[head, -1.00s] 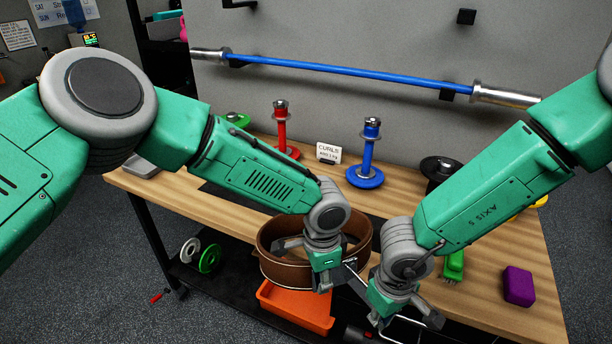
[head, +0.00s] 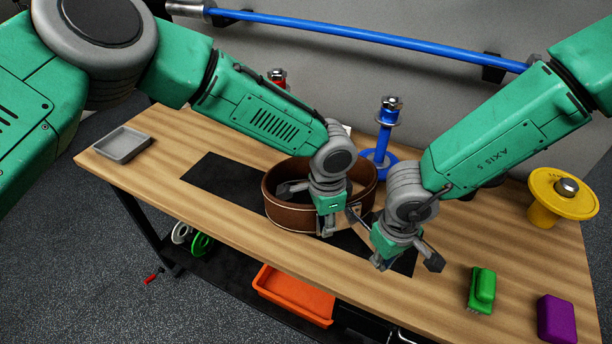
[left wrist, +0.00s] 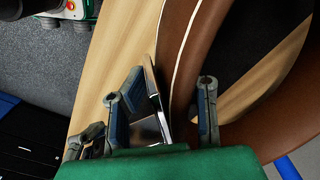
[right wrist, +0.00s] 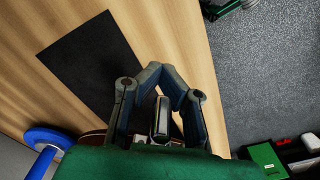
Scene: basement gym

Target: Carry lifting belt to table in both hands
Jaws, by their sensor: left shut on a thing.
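The brown lifting belt (head: 284,214), curled into an upright ring, is over the black mat (head: 215,176) on the wooden table (head: 190,212). I cannot tell whether its lower edge touches the mat. My left gripper (head: 322,212) is shut on the near side of the belt by the metal buckle. In the left wrist view the belt (left wrist: 185,55) curves beyond the fingers, with the buckle (left wrist: 150,105) between them. My right gripper (head: 405,255) is just right of the belt, fingers apart. In the right wrist view a metal piece (right wrist: 161,117) shows between its fingers; contact is unclear.
A grey tray (head: 122,145) is at the table's left end. A blue weight stand (head: 387,130) is behind the belt. A yellow weight (head: 560,195), green brush (head: 481,290) and purple block (head: 556,318) are at right. An orange bin (head: 293,295) is below the front edge.

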